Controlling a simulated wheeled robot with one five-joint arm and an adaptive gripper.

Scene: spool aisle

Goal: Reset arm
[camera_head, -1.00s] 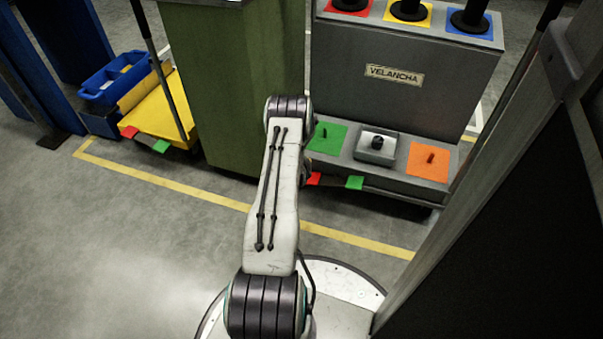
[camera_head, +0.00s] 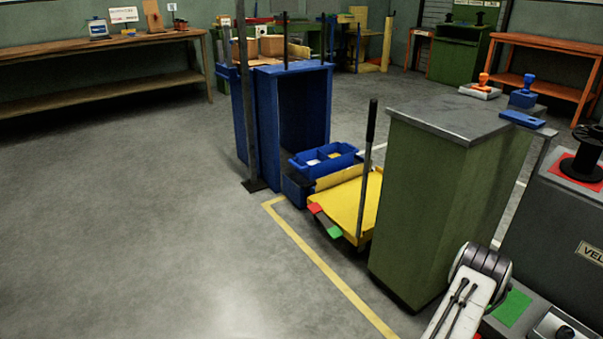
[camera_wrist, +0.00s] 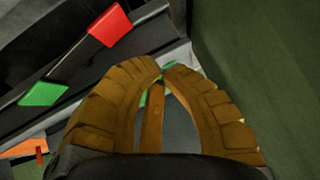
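My gripper (camera_wrist: 162,70) shows in the wrist view as two brown ridged fingers that curve inward. No held object shows between the tips; an orange-brown strip is seen through the gap. In the head view only my arm's white link and dark joint show at the bottom right, and the gripper is hidden. In the wrist view a red tab (camera_wrist: 110,25) and a green tab (camera_wrist: 44,93) on a dark ledge lie beyond the fingers at the upper left.
A green cabinet (camera_head: 430,190) stands just left of my arm; its green side also fills the right of the wrist view. The grey spool station (camera_head: 560,225) is at the right. A yellow tray (camera_head: 350,205) and blue shelf (camera_head: 300,115) stand behind. Open floor (camera_head: 150,220) lies left.

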